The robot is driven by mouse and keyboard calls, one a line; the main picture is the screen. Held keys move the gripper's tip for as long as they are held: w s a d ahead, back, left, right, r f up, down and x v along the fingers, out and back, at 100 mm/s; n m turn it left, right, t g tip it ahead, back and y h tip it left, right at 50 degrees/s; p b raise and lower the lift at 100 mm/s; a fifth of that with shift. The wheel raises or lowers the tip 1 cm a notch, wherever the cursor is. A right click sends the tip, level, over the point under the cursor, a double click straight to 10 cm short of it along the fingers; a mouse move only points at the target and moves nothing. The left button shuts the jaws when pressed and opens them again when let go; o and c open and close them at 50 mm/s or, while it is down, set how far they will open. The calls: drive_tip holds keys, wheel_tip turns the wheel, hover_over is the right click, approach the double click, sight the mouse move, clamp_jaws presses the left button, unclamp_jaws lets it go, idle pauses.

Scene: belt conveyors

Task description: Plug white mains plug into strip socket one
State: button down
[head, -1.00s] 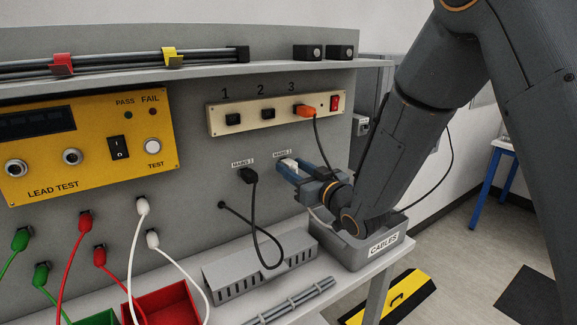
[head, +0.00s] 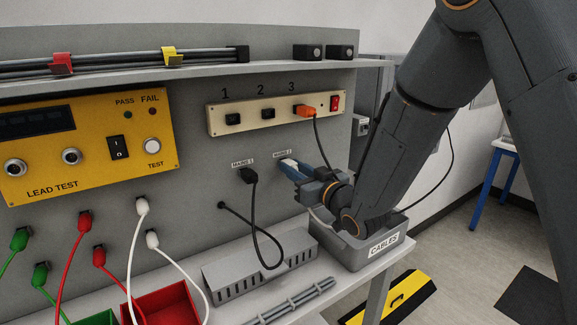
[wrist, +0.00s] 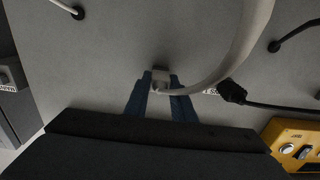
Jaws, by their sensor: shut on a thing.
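The white mains plug (head: 287,162) is at the panel by the MAINS 2 label, right of the black plug. My gripper (head: 294,168) is shut on it. In the wrist view the plug (wrist: 160,76) shows between my blue fingertips (wrist: 160,84), against or very near the panel; which of these I cannot tell. Its white cable (wrist: 235,60) curves across that view. The cream socket strip (head: 217,127) is higher on the panel. Socket one (head: 233,119) and socket two (head: 267,114) are empty. An orange plug (head: 305,111) is in socket three.
A black plug (head: 248,175) with a black cable hangs at MAINS 1. The grey CABLES bin (head: 355,255) is under my wrist. A shelf (head: 200,70) runs above the strip. A slotted grey duct (head: 255,275) lies on the bench. The panel between plug and strip is mostly clear.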

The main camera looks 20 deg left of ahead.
drive_tip(key=shift+d, duration=0.1)
drive_tip(key=shift+v, duration=2.4)
